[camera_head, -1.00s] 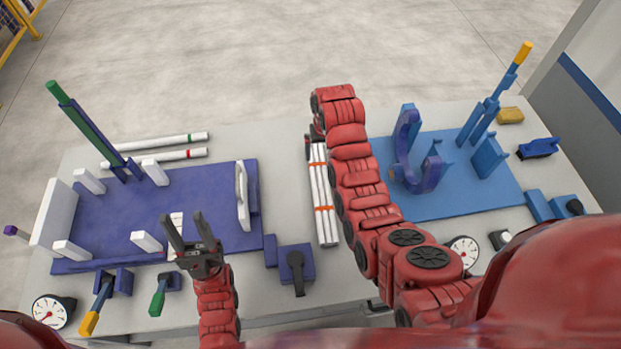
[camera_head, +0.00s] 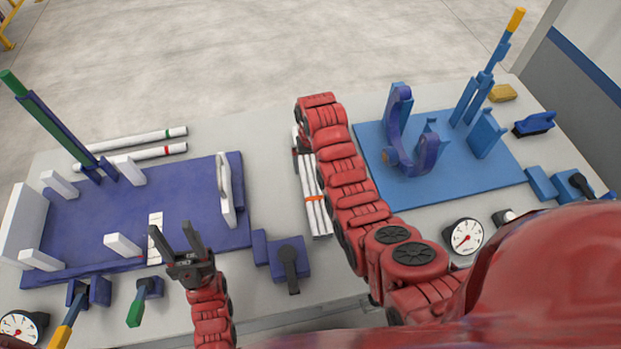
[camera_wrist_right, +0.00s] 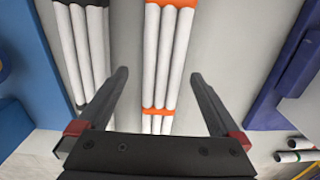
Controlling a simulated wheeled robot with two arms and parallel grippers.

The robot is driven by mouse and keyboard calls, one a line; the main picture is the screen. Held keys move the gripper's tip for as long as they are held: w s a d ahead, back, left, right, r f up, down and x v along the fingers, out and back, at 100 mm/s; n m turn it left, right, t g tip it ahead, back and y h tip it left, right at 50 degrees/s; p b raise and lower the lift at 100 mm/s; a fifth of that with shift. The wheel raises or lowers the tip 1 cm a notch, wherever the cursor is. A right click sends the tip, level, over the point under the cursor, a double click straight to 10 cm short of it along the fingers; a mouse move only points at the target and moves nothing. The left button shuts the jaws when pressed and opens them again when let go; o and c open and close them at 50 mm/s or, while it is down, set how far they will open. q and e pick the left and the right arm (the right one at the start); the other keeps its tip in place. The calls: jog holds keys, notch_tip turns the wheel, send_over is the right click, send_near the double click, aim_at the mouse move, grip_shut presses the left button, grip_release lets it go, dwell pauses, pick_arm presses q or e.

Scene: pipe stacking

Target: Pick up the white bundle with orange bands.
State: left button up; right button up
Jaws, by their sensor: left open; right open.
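The white bundle with orange bands (camera_head: 318,217) lies on the table between the purple and blue boards. My right arm covers its far part in the head view. In the right wrist view the bundle (camera_wrist_right: 178,55) runs between the fingers of my open right gripper (camera_wrist_right: 158,75). Two orange bands show there, and clear gaps remain on both sides, so the fingers do not grip it. In the head view my right gripper (camera_head: 298,150) is partly hidden by its arm. My left gripper (camera_head: 171,228) is open and empty over the purple board's front edge.
A white bundle with black bands (camera_wrist_right: 82,45) lies beside the orange-banded one. The purple board (camera_head: 130,205) with white posts is at left. The blue board (camera_head: 450,185) with a curved purple piece (camera_head: 400,130) is at right. A purple block with a black lever (camera_head: 289,262) stands near the front.

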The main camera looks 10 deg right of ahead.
aim_at(310, 173)
jog(key=shift+s+f+p, duration=0.15)
jog(key=shift+f+p, duration=0.05)
jog(key=shift+p, duration=0.1)
jog(key=f, duration=0.1)
jog(key=p, duration=0.1)
jog(key=f+p, duration=0.1)
jog(key=shift+a+f, duration=0.25)
jog(key=shift+f, duration=1.1)
jog(key=shift+c, duration=0.2)
grip_shut()
jog(key=shift+r, duration=0.2)
